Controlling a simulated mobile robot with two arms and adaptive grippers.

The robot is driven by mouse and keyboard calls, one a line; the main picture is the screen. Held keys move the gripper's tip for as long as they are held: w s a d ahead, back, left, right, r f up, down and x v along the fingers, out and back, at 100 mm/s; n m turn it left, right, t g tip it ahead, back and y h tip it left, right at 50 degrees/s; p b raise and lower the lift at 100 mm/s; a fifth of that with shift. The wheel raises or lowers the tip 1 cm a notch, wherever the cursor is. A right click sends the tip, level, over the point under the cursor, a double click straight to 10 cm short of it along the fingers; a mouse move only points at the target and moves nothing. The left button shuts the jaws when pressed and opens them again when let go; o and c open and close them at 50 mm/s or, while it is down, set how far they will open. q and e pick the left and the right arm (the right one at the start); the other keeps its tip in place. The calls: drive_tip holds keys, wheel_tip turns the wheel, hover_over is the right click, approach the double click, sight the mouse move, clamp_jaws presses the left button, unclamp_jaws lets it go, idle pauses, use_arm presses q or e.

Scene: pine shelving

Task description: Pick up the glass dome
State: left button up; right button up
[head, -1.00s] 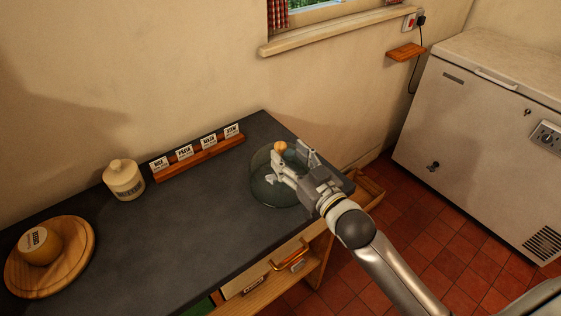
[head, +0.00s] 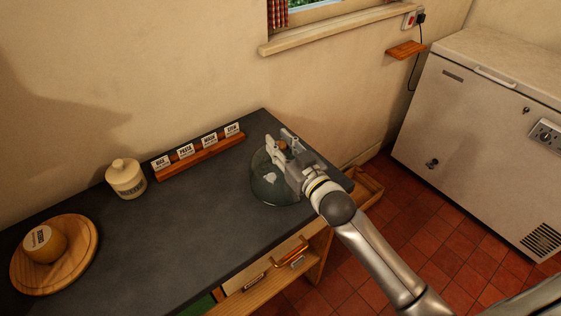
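The glass dome (head: 266,184) is clear, with a wooden knob on top. It stands on the dark counter (head: 190,235) near its right end. My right gripper (head: 281,142) is at the top of the dome, with its fingers on either side of the knob, which they mostly hide. I cannot tell whether the fingers press on the knob. A small pale thing (head: 270,178) shows through the glass. My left gripper is not in view.
A wooden rack with several label cards (head: 198,152) stands along the wall. A white chest freezer (head: 475,145) is at right.

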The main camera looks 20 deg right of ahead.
clamp_jaws()
drive_tip(key=shift+r, duration=0.15)
